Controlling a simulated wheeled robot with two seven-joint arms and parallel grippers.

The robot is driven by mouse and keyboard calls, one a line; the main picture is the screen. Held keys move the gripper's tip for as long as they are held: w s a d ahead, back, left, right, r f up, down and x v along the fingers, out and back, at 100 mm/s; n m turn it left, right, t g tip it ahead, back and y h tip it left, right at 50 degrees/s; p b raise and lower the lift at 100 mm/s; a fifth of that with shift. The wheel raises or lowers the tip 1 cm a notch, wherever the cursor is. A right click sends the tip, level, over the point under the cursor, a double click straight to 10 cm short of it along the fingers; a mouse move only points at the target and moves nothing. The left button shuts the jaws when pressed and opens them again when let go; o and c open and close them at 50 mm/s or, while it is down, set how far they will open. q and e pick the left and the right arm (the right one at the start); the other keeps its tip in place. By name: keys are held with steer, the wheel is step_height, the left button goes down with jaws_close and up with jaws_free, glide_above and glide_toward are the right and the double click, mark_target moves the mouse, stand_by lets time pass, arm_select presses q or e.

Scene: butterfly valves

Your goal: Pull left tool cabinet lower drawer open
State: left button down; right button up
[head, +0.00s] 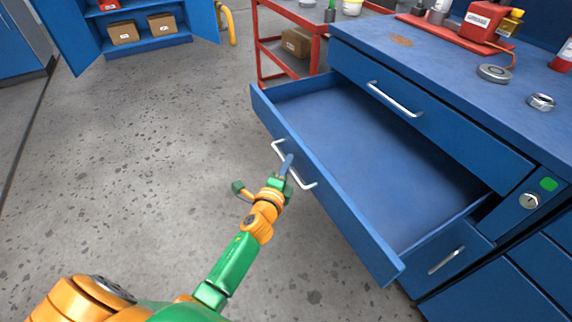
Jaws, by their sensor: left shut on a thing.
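The blue tool cabinet (455,133) stands at the right. One of its drawers (330,205) is pulled far out and shows a bare blue inside. It lies below a closed upper drawer (425,120) with a silver handle. The open drawer's front carries a silver bar handle (307,185). My left gripper (287,167) is shut on this handle near its middle. My left arm, green and orange, reaches up to it from the bottom left. My right gripper does not show.
A further closed drawer with a handle (446,260) sits below the open one. The cabinet top holds a red tray (455,32), a red canister (482,20) and metal parts. A red cart (262,45) and open blue cupboard (150,44) stand behind. Grey floor is clear at left.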

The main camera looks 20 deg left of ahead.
arm_select(q)
steer(key=shift+s, duration=0.1)
steer(key=c, duration=0.9)
jaws_free()
steer(key=s, duration=0.4)
steer(key=s+d+r+p, duration=0.1)
steer(key=s, duration=0.1)
steer(key=shift+s, duration=0.4)
